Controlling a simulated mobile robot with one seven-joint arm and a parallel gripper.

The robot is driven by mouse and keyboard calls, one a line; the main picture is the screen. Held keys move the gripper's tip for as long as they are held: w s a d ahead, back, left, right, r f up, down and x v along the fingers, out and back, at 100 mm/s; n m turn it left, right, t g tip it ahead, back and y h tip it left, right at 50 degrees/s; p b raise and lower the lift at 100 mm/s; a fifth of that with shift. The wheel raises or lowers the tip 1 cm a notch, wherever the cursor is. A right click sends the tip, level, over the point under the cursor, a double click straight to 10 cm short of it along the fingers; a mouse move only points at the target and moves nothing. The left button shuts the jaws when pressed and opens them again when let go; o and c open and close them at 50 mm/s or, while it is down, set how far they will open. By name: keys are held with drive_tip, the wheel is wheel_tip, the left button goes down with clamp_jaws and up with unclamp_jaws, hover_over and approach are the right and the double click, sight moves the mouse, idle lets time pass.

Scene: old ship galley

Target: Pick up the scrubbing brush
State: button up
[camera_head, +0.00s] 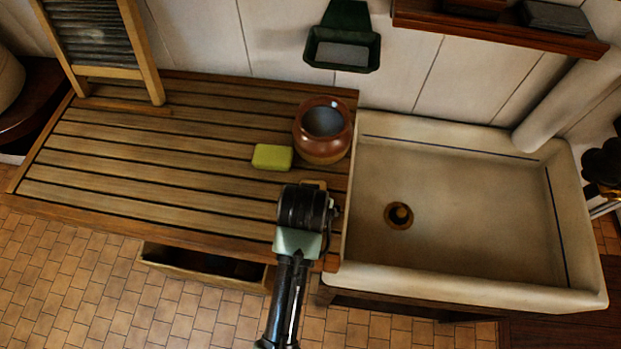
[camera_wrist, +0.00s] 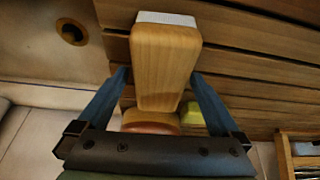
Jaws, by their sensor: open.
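The scrubbing brush (camera_wrist: 165,60) has a pale wooden body with white bristles at its far end in the wrist view. It is in front of the slatted drainboard. My gripper (camera_wrist: 159,78) is open, with one blue finger on each side of the brush. I cannot tell whether either finger touches it. In the head view my gripper (camera_head: 306,208) is over the drainboard's right end, close to the sink. It hides nearly all of the brush there; only a small tan edge shows behind it.
A brown glazed pot (camera_head: 310,146) and a yellow-green sponge (camera_head: 272,158) stand just behind my gripper. The white sink (camera_head: 470,205) is to the right. A washboard (camera_head: 97,45) leans at the back left. The drainboard's (camera_head: 150,165) middle is clear. A green wall holder (camera_head: 342,50) hangs above.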

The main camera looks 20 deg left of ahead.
drive_tip(key=shift+f, duration=0.25)
idle(0.3)
clamp_jaws()
idle(0.4)
drive_tip(key=shift+r, duration=0.15)
wheel_tip(320, 180, up, 10)
drive_tip(key=shift+r+b, duration=0.15)
drive_tip(key=shift+b, duration=0.5)
drive_tip(key=c, duration=0.7)
unclamp_jaws()
clamp_jaws()
